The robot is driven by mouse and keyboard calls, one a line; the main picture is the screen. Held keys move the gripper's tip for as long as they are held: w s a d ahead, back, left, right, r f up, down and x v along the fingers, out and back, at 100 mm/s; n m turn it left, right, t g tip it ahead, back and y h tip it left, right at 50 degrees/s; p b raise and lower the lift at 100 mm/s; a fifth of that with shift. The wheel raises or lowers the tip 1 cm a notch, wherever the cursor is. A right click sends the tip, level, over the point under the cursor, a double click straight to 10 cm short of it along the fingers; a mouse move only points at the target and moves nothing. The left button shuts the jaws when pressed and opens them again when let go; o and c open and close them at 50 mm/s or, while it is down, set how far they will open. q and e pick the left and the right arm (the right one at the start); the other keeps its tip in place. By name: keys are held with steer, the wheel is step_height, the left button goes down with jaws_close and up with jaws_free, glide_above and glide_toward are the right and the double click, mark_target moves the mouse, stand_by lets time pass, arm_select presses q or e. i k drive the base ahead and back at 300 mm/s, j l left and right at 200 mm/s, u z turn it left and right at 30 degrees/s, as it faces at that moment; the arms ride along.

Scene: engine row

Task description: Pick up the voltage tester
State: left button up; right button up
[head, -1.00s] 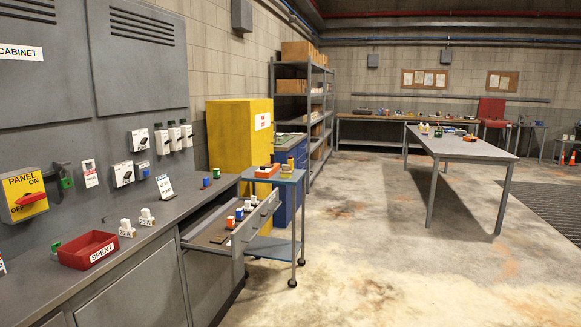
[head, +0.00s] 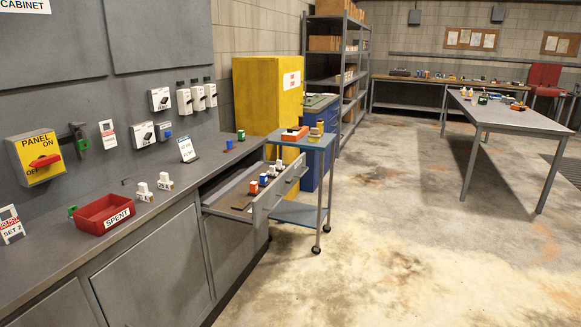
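I cannot pick out the voltage tester for sure. Small items that are too small to name stand on the workbench at the back right (head: 530,121). An orange item (head: 294,134) lies on the small blue cart (head: 312,143), and I cannot tell what it is. Several small coloured pieces lie in the open drawer (head: 240,208) of the grey counter. Neither of my grippers is in view.
The grey counter (head: 150,217) runs along the left, with a red SPENT tray (head: 100,214) on it. The open drawer and the cart stick out into the room. A yellow cabinet (head: 266,95) stands behind the cart.

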mark_target(321, 123)
steer(key=i+l+z, duration=0.35)
steer(key=i, duration=0.75)
steer(key=i+z, duration=0.3)
steer(key=i, duration=0.8)
steer(key=i+u, duration=0.2)
steer(key=i, duration=0.25)
steer(key=i+l+u, duration=0.15)
steer(key=i, duration=0.25)
steer(key=i+l+u, duration=0.2)
steer(key=i, duration=0.2)
steer(key=i+l+u, duration=0.2)
steer(key=i, duration=0.2)
